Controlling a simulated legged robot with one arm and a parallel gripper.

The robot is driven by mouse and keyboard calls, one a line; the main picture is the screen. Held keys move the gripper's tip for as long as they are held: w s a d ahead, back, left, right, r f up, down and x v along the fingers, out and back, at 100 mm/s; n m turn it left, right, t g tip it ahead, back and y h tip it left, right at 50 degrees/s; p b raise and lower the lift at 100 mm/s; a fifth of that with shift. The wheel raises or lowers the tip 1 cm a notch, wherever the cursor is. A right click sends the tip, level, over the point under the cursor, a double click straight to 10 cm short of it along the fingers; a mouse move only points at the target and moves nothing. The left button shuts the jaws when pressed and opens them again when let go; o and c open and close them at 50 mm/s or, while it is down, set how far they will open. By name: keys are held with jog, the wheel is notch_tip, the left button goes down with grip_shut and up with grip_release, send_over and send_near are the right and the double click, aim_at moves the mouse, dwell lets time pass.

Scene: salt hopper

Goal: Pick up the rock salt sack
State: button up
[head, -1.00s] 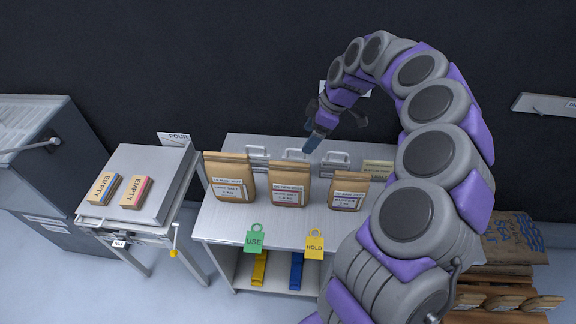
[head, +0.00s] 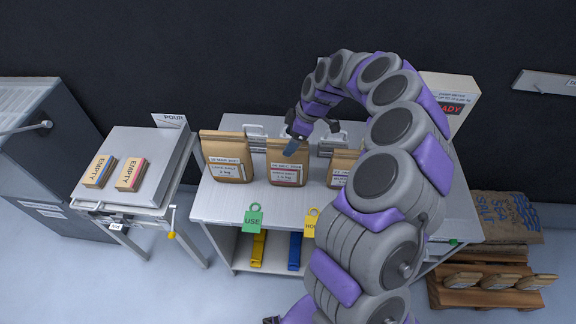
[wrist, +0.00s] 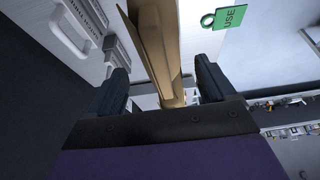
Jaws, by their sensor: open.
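Several tan paper sacks with white labels stand upright in a row on the light grey bench. The print is too small to tell surely which is rock salt. The middle sack (head: 287,175) has my gripper (head: 298,138) right over its top edge. In the wrist view, my gripper (wrist: 163,82) is open, and a tan sack (wrist: 152,40) shows between its two dark fingers, seen from above; contact cannot be told. The left sack (head: 227,158) stands clear. The right sack (head: 341,166) is partly hidden by my arm.
The bench (head: 232,205) carries a green USE tag (head: 252,218) and a yellow tag (head: 312,222) at its front. Handled scoops or bins stand behind the sacks. A scale table (head: 150,195) with two EMPTY blocks is left. A pallet (head: 470,292) with sacks is lower right.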

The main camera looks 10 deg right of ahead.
aim_at(288, 163)
jog(key=b+x, duration=0.1)
jog(key=x, duration=0.4)
jog(key=shift+d, duration=0.15)
jog(key=shift+c, duration=0.6)
grip_shut()
jog(key=shift+r, duration=0.1)
